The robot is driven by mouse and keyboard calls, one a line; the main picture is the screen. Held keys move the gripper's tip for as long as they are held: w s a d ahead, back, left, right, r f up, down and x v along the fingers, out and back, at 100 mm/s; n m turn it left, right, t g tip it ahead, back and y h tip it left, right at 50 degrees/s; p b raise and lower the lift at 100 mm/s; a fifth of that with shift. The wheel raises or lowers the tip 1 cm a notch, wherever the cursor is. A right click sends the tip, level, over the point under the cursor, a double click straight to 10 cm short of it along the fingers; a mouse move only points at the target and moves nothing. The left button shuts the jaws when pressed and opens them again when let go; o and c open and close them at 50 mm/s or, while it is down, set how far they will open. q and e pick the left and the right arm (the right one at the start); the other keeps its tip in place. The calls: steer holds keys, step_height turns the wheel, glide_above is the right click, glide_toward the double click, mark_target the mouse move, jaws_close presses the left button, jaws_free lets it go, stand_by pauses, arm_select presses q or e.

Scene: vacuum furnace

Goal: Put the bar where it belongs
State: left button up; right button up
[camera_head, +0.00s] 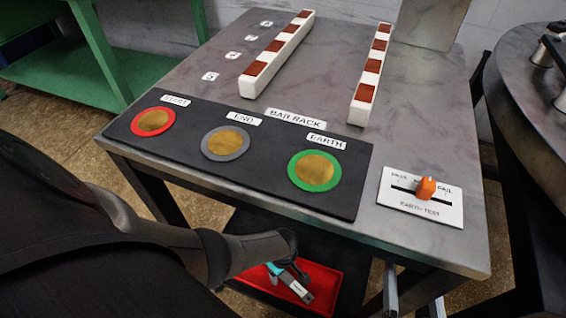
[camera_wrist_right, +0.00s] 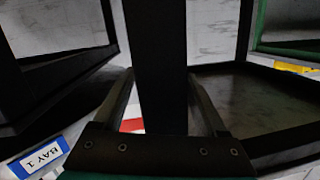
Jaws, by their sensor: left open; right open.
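The BAR RACK has two white rails with brown blocks, a left one (camera_head: 279,52) and a right one (camera_head: 357,110), on the tabletop. No bar lies across them. My right gripper (camera_wrist_right: 163,98) is open in the right wrist view, with a dark post between or beyond its fingers.
A black panel (camera_head: 245,160) carries red START (camera_head: 153,121), grey END (camera_head: 226,143) and green EARTH (camera_head: 314,170) pads. An orange EARTH TEST slider (camera_head: 425,188) stands near FAIL. A round table (camera_head: 540,110) is at right, green shelving (camera_head: 135,75) at left. A BAY 1 sign (camera_wrist_right: 40,158) shows.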

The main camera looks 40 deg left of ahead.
mark_target(283, 275)
arm_select(q)
steer(key=shift+r+p, duration=0.45)
steer(key=shift+r, duration=0.15)
steer(key=shift+r+p, duration=1.6)
steer(key=shift+r, duration=0.1)
step_height(283, 275, up, 3)
steer(key=shift+f+p, duration=0.2)
steer(key=shift+p, duration=1.05)
arm_select(e)
steer(key=s+d+f+g+h, duration=0.3)
steer(key=s+d+g+h, duration=0.2)
steer(key=d+g, duration=0.55)
arm_select(q)
step_height(283, 275, up, 8)
steer(key=p, duration=0.6)
steer(key=shift+f+p, duration=0.25)
steer(key=shift+p, duration=0.05)
arm_select(e)
steer(key=s+d+f+g, duration=0.1)
steer(key=s+f, duration=0.3)
steer(key=f, duration=0.9)
steer(key=shift+s+f+g+h, duration=0.15)
steer(key=shift+f+g+h, duration=0.25)
steer(key=shift+g, duration=0.15)
